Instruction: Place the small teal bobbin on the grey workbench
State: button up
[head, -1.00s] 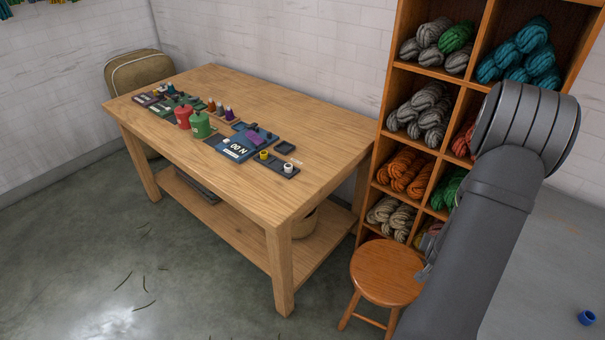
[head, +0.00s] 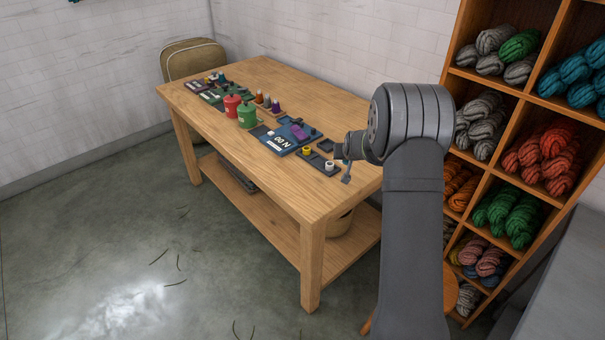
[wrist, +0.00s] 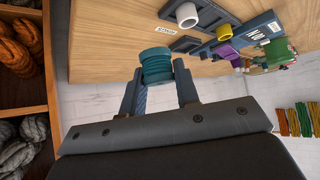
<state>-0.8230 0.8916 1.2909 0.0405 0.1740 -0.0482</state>
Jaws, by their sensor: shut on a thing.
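The small teal bobbin (wrist: 156,62) sits between the two fingertips of my gripper (wrist: 157,78) in the wrist view. My gripper is shut on it, with the wooden table behind it in that view. In the head view my gripper (head: 346,174) is small and partly hidden by my arm, near the right end of the wooden table. The grey workbench (head: 575,275) shows only in part at the lower right of the head view, well apart from my gripper.
The wooden table (head: 290,185) carries trays with a white bobbin (head: 329,166), a yellow bobbin (head: 307,151) and red and green canisters (head: 247,116). A shelf of wool skeins (head: 515,165) stands between the table and the workbench. A stool (head: 450,290) is mostly hidden behind my arm.

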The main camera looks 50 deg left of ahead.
jog(key=shift+n, duration=0.3)
jog(key=s+a, duration=0.1)
jog(key=a+r, duration=0.1)
jog(key=s+a, duration=0.1)
jog(key=a, duration=0.1)
jog(key=shift+s+a+r, duration=0.1)
jog(key=shift+s+r, duration=0.05)
jog(key=shift+s, duration=0.15)
jog(key=s+a+f, duration=0.1)
jog(key=a+f, duration=0.1)
jog(key=a, duration=0.1)
jog(key=s+a+f, duration=0.2)
jog(key=a, duration=0.2)
jog(key=s+a+f, duration=0.2)
jog(key=a+f, duration=0.1)
jog(key=shift+a, duration=0.2)
jog(key=shift+f, duration=1.75)
jog(key=shift+f, duration=0.2)
jog(key=o, duration=1)
jog(key=shift+o, duration=0.2)
